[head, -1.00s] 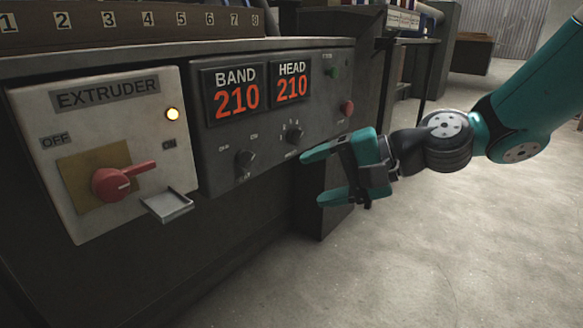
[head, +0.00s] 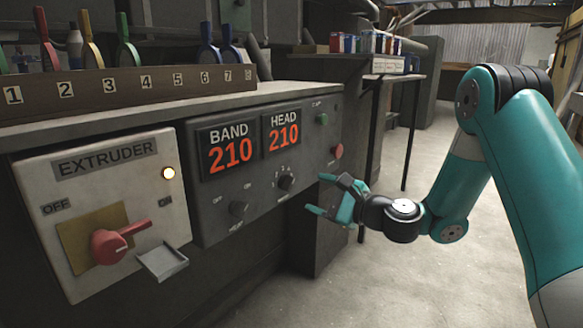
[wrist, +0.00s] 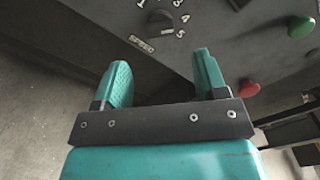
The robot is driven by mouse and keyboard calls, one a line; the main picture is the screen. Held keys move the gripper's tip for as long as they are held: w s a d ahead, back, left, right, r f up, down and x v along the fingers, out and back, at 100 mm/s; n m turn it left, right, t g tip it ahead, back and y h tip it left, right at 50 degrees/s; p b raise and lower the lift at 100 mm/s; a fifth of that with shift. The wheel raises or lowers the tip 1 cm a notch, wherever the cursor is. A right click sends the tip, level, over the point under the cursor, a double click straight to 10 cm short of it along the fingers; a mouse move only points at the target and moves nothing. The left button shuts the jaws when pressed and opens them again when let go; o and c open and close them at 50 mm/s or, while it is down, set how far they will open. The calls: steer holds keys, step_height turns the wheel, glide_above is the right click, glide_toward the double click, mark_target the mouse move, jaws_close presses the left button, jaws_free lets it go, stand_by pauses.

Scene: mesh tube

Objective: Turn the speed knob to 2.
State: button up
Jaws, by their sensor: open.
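The speed knob (head: 287,182) is a small dark round knob on the grey control panel, below the HEAD display.
A second knob (head: 238,208) sits left of the speed knob. A green button (head: 322,119) and a red button (head: 337,152) are at the panel's right. The extruder box (head: 110,215) with its red switch (head: 112,243) stands at left.

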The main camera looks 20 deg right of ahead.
mark_target(292, 184)
steer(key=p+x, duration=0.1)
steer(key=x, duration=0.7)
steer(key=shift+w+a, duration=0.15)
steer(key=c, duration=0.9)
